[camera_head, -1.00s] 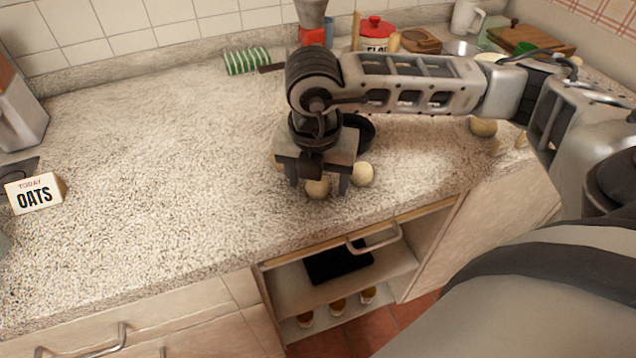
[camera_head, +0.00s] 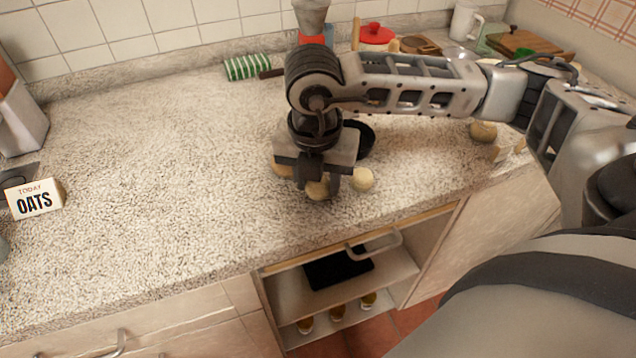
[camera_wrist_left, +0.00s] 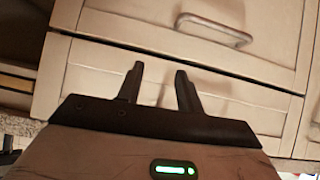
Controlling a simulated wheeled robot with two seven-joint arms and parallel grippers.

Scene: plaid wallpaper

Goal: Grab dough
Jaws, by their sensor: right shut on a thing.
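My right gripper (camera_head: 317,187) points down at the counter near its front edge. Its fingers are shut on a pale, round dough ball (camera_head: 319,189), partly hidden between them. A second pale dough ball (camera_head: 362,179) sits just right of the gripper. A browner ball (camera_head: 281,168) shows behind the left finger, partly covered. My left gripper (camera_wrist_left: 159,80) shows only in the left wrist view, where its two fingers are apart with nothing between them, in front of pale cabinet fronts.
A dark round object (camera_head: 361,139) stands behind the right gripper. An OATS sign (camera_head: 35,199) and a green-striped cloth (camera_head: 247,65) are on the counter. Another round ball (camera_head: 483,131) lies to the right. Below is an open cabinet (camera_head: 385,270). The left counter (camera_head: 150,170) is clear.

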